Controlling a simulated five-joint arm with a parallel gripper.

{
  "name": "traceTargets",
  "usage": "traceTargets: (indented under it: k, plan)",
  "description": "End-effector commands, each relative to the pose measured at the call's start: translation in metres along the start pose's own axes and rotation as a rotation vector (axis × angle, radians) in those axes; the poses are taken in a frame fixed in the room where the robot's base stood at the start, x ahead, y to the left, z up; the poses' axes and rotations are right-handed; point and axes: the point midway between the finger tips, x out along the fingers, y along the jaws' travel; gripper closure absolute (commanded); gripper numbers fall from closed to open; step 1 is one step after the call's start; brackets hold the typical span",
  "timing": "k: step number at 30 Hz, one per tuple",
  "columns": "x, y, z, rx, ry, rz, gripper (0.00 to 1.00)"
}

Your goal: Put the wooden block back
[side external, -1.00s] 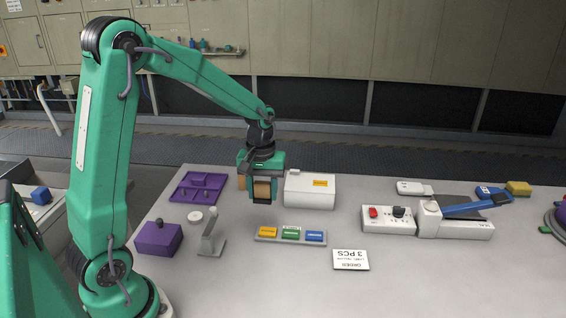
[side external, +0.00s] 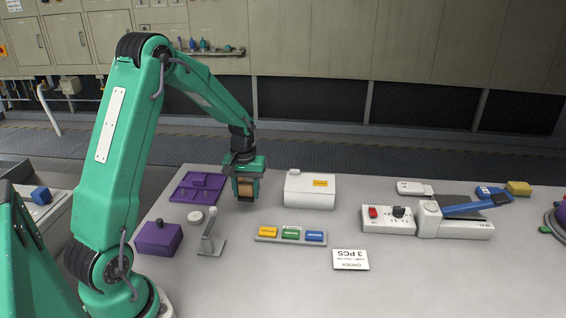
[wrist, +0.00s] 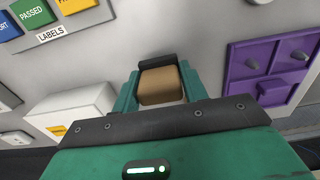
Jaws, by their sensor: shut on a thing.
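The wooden block (side external: 246,188) is tan and is held between the jaws of my gripper (side external: 244,194). In the wrist view the block (wrist: 161,87) fills the gap between the two green fingers of my gripper (wrist: 160,84). My gripper points down in the side view, between the purple tray (side external: 181,195) on its left and the white box (side external: 310,190) on its right. I cannot tell whether the block touches the table. The fingers hide part of it.
A rack of coloured label blocks (side external: 257,238) lies in front. A small grey stand (side external: 211,246), a white disc (side external: 195,217) and a purple box (side external: 158,238) are at the left front. A sealer (side external: 455,229) stands at the right. The table right of the order card (side external: 351,260) is clear.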

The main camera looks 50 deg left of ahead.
Motion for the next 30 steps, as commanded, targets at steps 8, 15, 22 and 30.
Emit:
traceTargets:
  k: [8,15,22,30]
  plan:
    - [0.028,0.0,0.001,0.0,-0.005,-0.002,0.75]
    - [0.039,0.0,0.001,-0.001,-0.001,0.0,0.75]
    - [0.04,0.0,0.001,-0.001,-0.001,-0.001,0.75]
    - [0.042,0.0,0.001,-0.001,-0.001,0.0,0.35]
